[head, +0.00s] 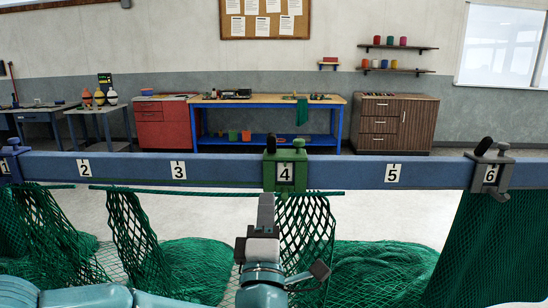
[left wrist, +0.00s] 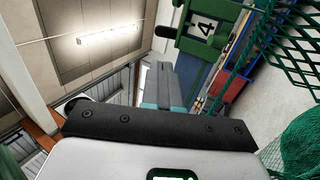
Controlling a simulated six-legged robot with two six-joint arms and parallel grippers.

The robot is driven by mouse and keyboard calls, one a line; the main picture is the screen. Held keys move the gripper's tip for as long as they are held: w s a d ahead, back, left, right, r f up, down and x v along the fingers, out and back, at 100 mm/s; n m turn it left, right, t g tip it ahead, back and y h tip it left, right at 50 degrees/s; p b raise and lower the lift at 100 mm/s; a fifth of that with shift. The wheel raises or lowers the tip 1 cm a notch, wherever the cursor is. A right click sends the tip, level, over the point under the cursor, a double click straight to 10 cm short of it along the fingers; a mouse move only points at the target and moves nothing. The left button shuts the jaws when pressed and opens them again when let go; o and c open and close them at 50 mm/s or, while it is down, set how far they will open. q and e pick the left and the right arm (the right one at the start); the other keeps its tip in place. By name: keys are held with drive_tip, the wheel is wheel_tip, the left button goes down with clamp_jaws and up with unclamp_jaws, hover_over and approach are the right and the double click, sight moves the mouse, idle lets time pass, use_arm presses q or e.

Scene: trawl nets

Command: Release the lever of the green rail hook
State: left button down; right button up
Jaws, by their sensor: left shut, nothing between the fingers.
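The green rail hook (head: 285,171) sits on the blue rail (head: 345,172) at the plate marked 4. Its black-tipped lever (head: 270,143) stands up at the hook's upper left, and a green knob shows at its upper right. The hook also shows at the top of the left wrist view (left wrist: 228,24). My left gripper (head: 266,199) is shut and empty. It points up from below, just under the hook's lower left, apart from the lever. Its closed fingers show in the left wrist view (left wrist: 163,82). My right gripper is not in view.
A grey hook (head: 490,172) sits at 6 and a blue hook (head: 10,165) at the left end. Green netting (head: 306,225) hangs under the green hook, close right of my gripper. More net (head: 495,235) hangs at right. The rail between 4 and 6 is clear.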

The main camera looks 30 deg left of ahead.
use_arm(q)
drive_tip(key=p, duration=0.5)
approach(271, 141)
drive_tip(key=x, duration=0.5)
drive_tip(key=shift+r, duration=0.2)
drive_tip(key=shift+x, duration=0.85)
drive_tip(key=shift+w+f, duration=0.1)
drive_tip(key=shift+f, duration=0.05)
